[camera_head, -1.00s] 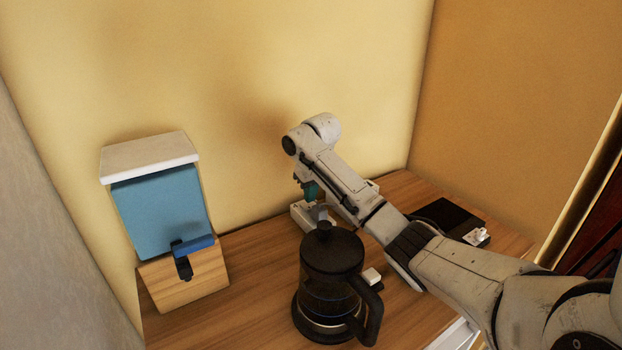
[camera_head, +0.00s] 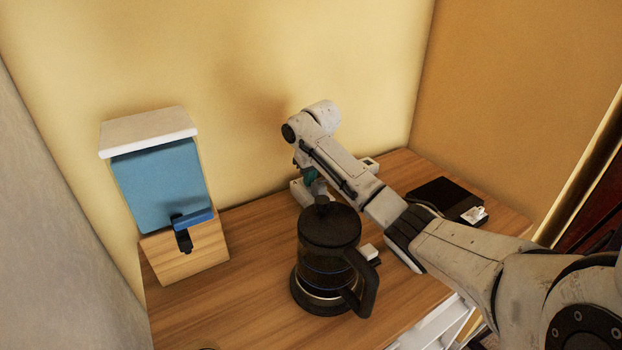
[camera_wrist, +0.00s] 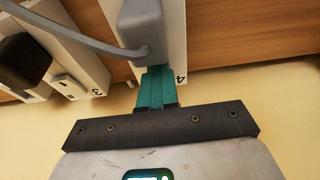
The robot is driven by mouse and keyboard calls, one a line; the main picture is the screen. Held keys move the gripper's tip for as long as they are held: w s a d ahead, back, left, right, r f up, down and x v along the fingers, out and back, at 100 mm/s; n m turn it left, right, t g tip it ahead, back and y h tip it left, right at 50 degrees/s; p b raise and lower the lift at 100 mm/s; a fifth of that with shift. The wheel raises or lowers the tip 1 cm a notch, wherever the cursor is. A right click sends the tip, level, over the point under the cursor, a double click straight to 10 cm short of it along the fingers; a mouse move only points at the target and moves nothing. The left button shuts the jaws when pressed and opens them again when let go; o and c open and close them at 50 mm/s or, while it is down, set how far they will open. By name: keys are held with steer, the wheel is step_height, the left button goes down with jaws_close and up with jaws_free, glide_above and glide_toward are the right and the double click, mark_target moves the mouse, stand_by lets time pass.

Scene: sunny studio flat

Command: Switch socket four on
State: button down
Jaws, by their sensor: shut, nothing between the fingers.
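Socket four is a white block (camera_wrist: 174,68) marked "4" in the wrist view, with a grey plug (camera_wrist: 141,27) and its cable in it. My gripper (camera_wrist: 154,78) has its teal fingers shut together and empty. The fingertips are at the number end of the block, just below the plug; they hide part of the block, and I cannot see its switch or tell whether they touch it. In the head view my gripper (camera_head: 311,180) points down at the white socket block (camera_head: 299,190) near the wall, partly behind the black coffee pot.
Socket three (camera_wrist: 88,70) stands to the left in the wrist view, with a switch and a dark plug. In the head view, the black pot (camera_head: 328,250) stands in front of my gripper. A blue-fronted dispenser (camera_head: 163,190) is at the left, a black plate (camera_head: 440,197) at the right.

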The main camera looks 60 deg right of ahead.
steer(key=shift+d+r, duration=0.2)
steer(key=shift+r, duration=0.1)
steer(key=shift+w+d+r, duration=0.2)
steer(key=shift+w+d, duration=0.05)
steer(key=shift+w, duration=0.2)
steer(key=shift+r, duration=0.1)
steer(key=shift+r+p, duration=0.2)
steer(key=shift+p, duration=0.25)
steer(key=p+v, duration=0.4)
steer(key=shift+w+d+r, duration=0.1)
steer(key=shift+w+r, duration=0.1)
steer(key=shift+w, duration=0.15)
steer(key=s+a+r+b, duration=0.2)
steer(key=s+r, duration=0.2)
steer(key=r, duration=0.4)
steer(key=shift+a, duration=0.15)
